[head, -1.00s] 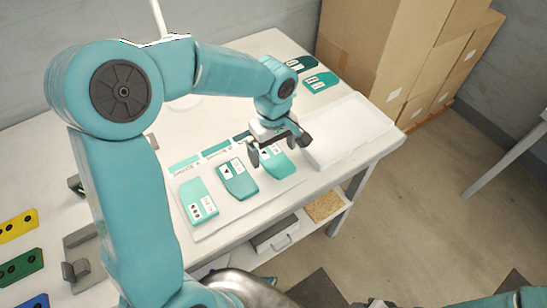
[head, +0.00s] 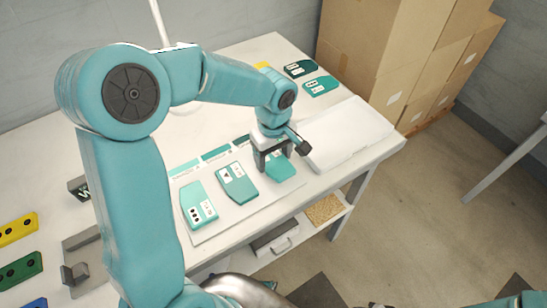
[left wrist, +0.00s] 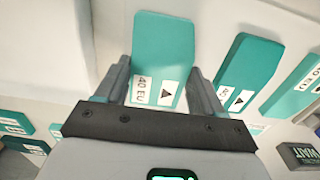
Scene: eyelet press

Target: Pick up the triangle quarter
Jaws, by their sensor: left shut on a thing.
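A teal piece (head: 283,168), with one corner cut, lies at the right end of a row of three on the pale mat (head: 232,212). My left gripper (head: 274,162) is down over it and partly hides it. In the left wrist view the piece (left wrist: 160,45) stands between the two fingers, its white label showing a black triangle and "40 EU". The gripper is shut on it. The middle teal piece (head: 238,184) also carries a triangle label; it shows in the left wrist view (left wrist: 247,70) beside a finger. The left piece (head: 198,205) has dots. I do not see my right gripper.
A white tray (head: 345,133) is just right of the gripper. More pieces (head: 320,86) lie at the table's back right. Yellow (head: 17,228) and green (head: 20,270) blocks lie at far left. Cardboard boxes (head: 385,50) stand behind the table.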

